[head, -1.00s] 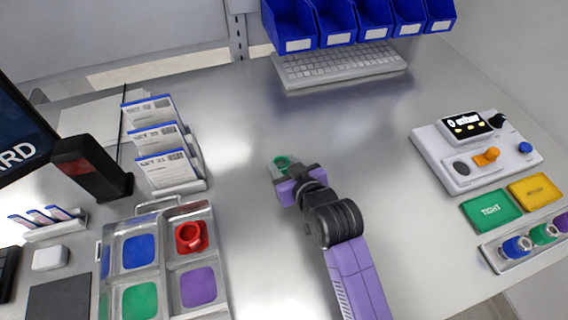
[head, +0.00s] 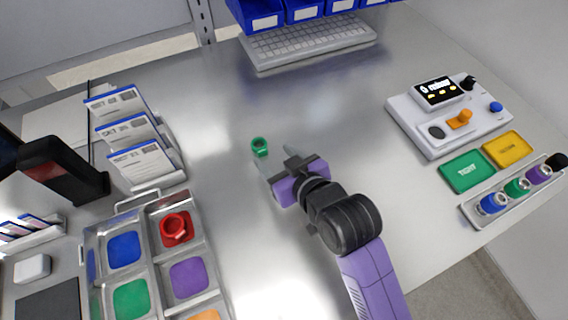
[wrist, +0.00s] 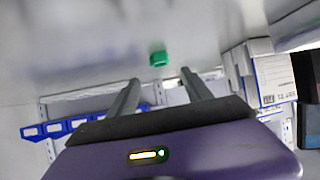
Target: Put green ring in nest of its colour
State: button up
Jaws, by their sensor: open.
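The green ring (head: 260,147) lies on the bare metal table, left of and just beyond my fingertips. My gripper (head: 276,164) is open and empty, with a clear gap to the ring. In the wrist view the green ring (wrist: 158,58) shows past the tips of my two spread fingers (wrist: 160,77), roughly centred between them. The green nest (head: 131,298) is a green square in the metal tray (head: 148,256) at the lower left, and it looks empty.
A red ring (head: 175,228) sits in the tray beside the empty blue (head: 124,249) and purple (head: 188,278) squares. A card rack (head: 140,160) stands behind the tray. A keyboard (head: 310,42) lies at the back, a control box (head: 450,120) at the right.

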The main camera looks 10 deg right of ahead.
jog(key=shift+v, duration=2)
